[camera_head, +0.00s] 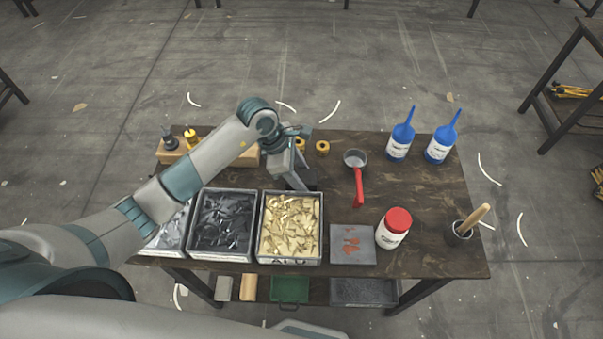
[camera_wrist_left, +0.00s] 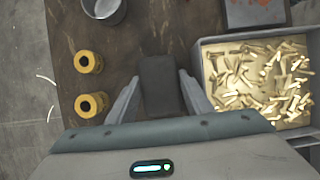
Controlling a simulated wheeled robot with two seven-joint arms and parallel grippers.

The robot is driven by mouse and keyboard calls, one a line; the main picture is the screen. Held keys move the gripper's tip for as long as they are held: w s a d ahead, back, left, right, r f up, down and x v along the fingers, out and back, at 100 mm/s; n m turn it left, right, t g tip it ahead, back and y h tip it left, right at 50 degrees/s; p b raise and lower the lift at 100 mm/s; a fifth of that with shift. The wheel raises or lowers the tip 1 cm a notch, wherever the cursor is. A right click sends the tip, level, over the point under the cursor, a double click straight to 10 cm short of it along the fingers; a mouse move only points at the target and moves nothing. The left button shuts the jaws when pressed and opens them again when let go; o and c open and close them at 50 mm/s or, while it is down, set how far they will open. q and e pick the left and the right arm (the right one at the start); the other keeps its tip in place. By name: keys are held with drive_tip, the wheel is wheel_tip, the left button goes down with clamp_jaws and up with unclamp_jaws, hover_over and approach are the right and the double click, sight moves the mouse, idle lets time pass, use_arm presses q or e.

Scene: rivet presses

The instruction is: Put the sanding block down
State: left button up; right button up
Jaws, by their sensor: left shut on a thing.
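My left gripper (camera_head: 297,176) reaches over the work table from the left, behind the bin of brass rivets. In the left wrist view the gripper (camera_wrist_left: 160,98) has a finger on each side of a dark grey sanding block (camera_wrist_left: 160,80) and is shut on it. In the head view the dark block (camera_head: 309,178) shows only in part beside the fingers. I cannot tell whether its underside touches the table (camera_head: 415,195). My right gripper is in neither view.
The brass rivet bin (camera_head: 290,261) is close in front. Two yellow bushings (camera_wrist_left: 88,61) and a metal cup with a red handle (camera_head: 358,185) are nearby. A grey plate (camera_head: 344,257), a red-lidded jar (camera_head: 393,229) and blue-topped bottles (camera_head: 399,146) stand right.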

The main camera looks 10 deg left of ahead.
use_arm(q)
drive_tip(key=shift+f, duration=0.2)
drive_tip(key=o, duration=0.8)
drive_tip(key=shift+r, duration=0.1)
